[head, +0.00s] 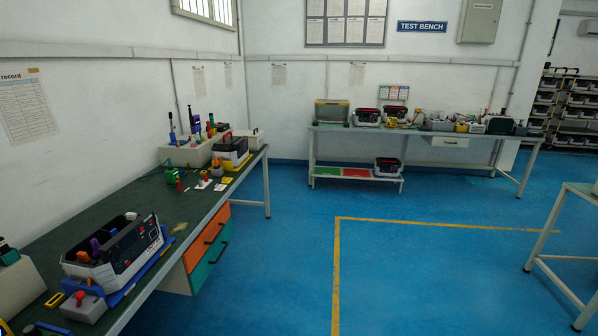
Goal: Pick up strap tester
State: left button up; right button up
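No object is labelled strap tester, and I cannot tell for sure which one it is. One small device on the near left bench (125,215) is a grey box with a red button (85,306), in front of a white and black bin (117,250). Farther along the bench lie a small white box with a red top (204,182) and a green piece (171,175). More small devices stand on the far test bench (421,130), too small to make out. Neither of my grippers is in view.
Orange and green drawers (207,250) hang under the left bench. A table (581,190) is at the right edge. Blue floor (420,270) with a yellow line lies open in the middle.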

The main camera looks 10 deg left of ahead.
aim_at(170, 174)
jog(key=i, duration=5.95)
jog(key=i+u, duration=0.1)
jog(key=u, duration=2.25)
